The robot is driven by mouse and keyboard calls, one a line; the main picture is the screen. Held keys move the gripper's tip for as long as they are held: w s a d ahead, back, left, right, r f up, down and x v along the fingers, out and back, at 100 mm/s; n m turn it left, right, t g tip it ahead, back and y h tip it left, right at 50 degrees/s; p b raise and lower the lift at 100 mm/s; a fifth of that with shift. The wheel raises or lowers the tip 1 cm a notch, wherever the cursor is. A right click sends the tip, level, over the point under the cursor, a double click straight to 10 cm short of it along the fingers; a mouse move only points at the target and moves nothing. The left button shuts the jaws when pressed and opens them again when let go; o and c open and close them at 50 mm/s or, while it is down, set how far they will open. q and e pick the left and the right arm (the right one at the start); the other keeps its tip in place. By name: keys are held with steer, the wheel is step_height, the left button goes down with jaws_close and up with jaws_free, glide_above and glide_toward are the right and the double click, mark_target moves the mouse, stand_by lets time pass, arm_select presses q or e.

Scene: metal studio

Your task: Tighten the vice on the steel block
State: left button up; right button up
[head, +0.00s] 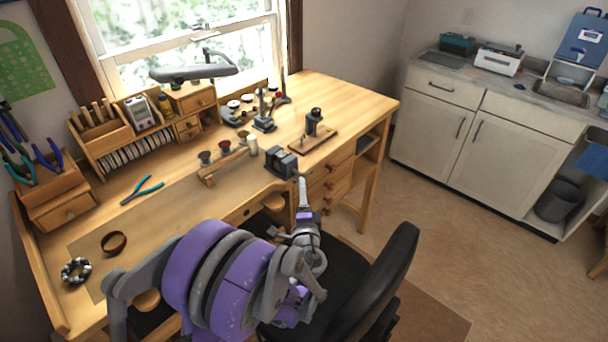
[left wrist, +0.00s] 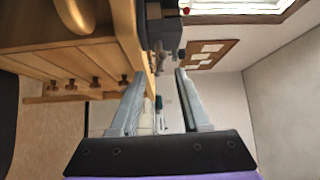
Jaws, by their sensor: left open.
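The dark grey vice (head: 280,163) stands on the front edge of the wooden workbench, near its right part. In the left wrist view a dark body that looks like the vice (left wrist: 166,32) shows at the top, beyond the fingertips. I cannot make out the steel block or the vice handle clearly in either view. My left gripper (head: 302,182) is just in front and to the right of the vice, near the bench edge. In the left wrist view the left gripper (left wrist: 159,74) has its fingers apart with nothing between them. My right gripper is not in view.
The workbench (head: 340,97) carries a small stand on a board (head: 313,130), a wooden rack with cups (head: 228,160) and teal pliers (head: 143,190). A black chair (head: 380,280) stands close to my left arm. Drawers (head: 328,186) lie under the bench. White cabinets (head: 470,135) stand at right.

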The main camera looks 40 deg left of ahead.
mark_target(302, 176)
arm_select(q)
steer(key=x, duration=0.6)
steer(key=shift+w+a+p, duration=0.2)
steer(key=shift+w+p, duration=0.1)
steer(key=shift+p, duration=0.1)
jaws_close()
